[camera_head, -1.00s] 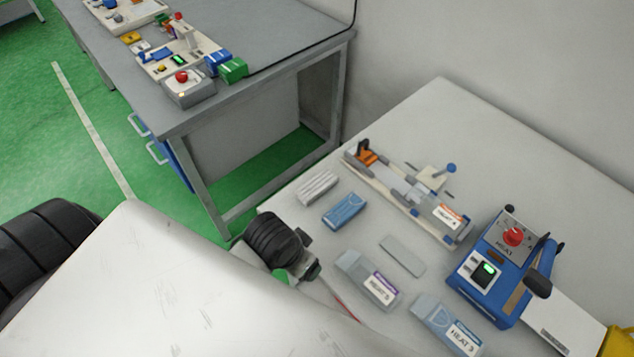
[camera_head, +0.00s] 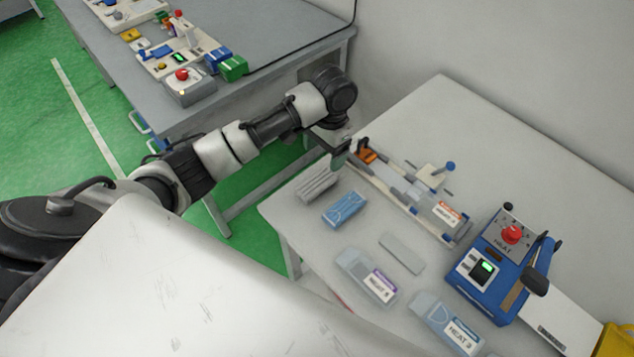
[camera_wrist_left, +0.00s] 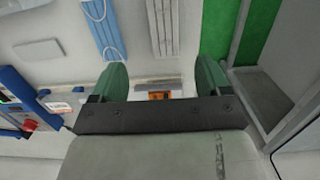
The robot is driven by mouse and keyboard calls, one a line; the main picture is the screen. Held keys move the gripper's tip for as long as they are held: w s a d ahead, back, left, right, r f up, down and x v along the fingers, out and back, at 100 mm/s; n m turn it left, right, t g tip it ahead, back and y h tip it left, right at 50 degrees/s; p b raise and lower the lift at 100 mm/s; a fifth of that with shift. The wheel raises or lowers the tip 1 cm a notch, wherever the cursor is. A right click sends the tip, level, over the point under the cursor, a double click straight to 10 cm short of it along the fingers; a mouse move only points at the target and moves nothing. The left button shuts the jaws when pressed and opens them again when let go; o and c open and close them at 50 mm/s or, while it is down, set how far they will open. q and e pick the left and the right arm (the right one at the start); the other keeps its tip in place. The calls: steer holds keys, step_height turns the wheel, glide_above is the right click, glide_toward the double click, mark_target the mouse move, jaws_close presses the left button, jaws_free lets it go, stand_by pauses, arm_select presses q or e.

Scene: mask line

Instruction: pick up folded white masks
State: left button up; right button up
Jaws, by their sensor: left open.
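The folded white masks (camera_head: 317,185) lie as a small pleated stack on the left corner of the light work table; they also show at the top of the left wrist view (camera_wrist_left: 163,25). My left gripper (camera_head: 340,156) is above the table just behind the white stack, beside the orange-ended fixture. In the left wrist view its two green fingers (camera_wrist_left: 162,78) are wide apart with nothing between them. The white stack is ahead of the fingers and not touched. My right gripper is in no view.
A blue mask stack (camera_head: 345,209) lies right beside the white one. The fixture (camera_head: 408,196) with its orange part is close to the gripper. Clear pouches (camera_head: 368,276), a grey plate (camera_head: 402,253) and a blue heat sealer (camera_head: 494,266) stand further right.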

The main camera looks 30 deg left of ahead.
arm_select(q)
glide_above(317, 182)
steer(key=f, duration=0.3)
steer(key=w+f, duration=0.1)
steer(key=f, duration=0.1)
steer(key=shift+d+p, duration=0.25)
steer(key=shift+p, duration=0.05)
steer(key=shift+s+f+p, duration=0.15)
steer(key=shift+f+p, duration=0.15)
steer(key=shift+f, duration=0.3)
steer(key=f, duration=0.4)
steer(key=shift+s+a+f+p, duration=0.1)
steer(key=shift+s+a+p, duration=0.2)
steer(key=shift+p, duration=0.1)
steer(key=shift+c, duration=0.2)
steer(key=c, duration=1)
steer(key=shift+o, duration=0.2)
